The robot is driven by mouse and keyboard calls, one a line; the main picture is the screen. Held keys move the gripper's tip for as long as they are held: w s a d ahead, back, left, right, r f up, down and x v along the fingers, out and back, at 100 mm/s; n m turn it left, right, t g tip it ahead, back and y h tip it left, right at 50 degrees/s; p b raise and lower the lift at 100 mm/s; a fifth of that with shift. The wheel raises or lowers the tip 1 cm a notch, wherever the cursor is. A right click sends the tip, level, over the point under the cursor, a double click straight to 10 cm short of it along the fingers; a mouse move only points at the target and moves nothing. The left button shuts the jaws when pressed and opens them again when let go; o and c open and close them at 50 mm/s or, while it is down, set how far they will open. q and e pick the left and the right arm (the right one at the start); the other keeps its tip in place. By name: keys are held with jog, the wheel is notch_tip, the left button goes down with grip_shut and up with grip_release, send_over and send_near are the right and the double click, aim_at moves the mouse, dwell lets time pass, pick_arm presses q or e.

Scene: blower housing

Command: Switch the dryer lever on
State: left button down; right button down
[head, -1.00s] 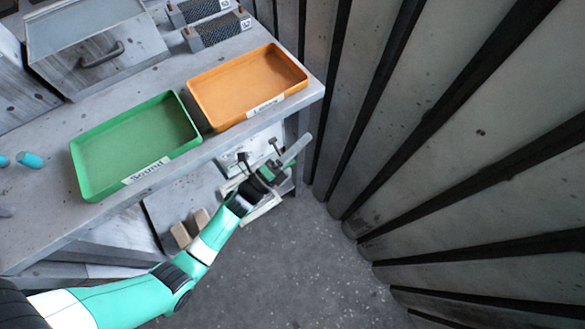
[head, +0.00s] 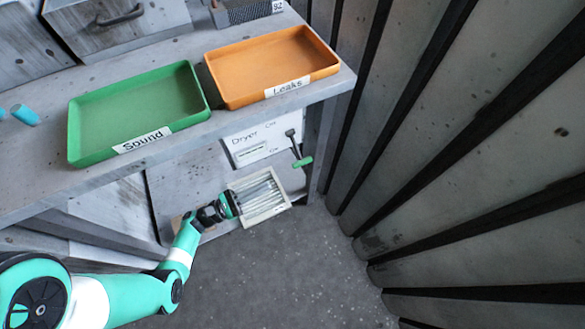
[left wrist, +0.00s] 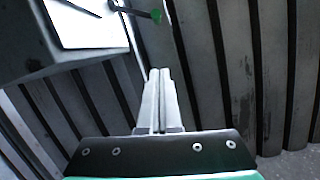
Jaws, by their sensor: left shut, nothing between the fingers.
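The dryer lever (head: 296,149) is a dark stalk with a green handle on the white panel marked "Dryer" (head: 250,141), under the bench front. Its handle end hangs low and to the right; I cannot tell for sure which setting it marks. My left gripper (head: 277,188) is shut and empty, below the lever and apart from it, in front of a pale slatted frame. In the left wrist view the closed fingers (left wrist: 157,75) point up the picture. The lever's green handle (left wrist: 157,15) and the white panel (left wrist: 85,22) show beyond the tips. My right gripper is not in view.
A green tray marked "Sound" (head: 75,135) and an orange tray marked "Leaks" (head: 325,70) sit on the grey bench (head: 40,185) above. The pale slatted frame (head: 264,215) lies below the panel. A ribbed wall (head: 450,120) stands at the right. Open floor lies in front.

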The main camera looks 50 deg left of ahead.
aim_at(296, 149)
pick_arm(q)
jog(key=w+d+r, duration=0.3)
jog(key=w+r, duration=0.3)
jog(key=w, duration=0.3)
jog(key=shift+w+r+b, duration=0.15)
jog(key=shift+b, duration=0.15)
jog(key=shift+d, duration=0.15)
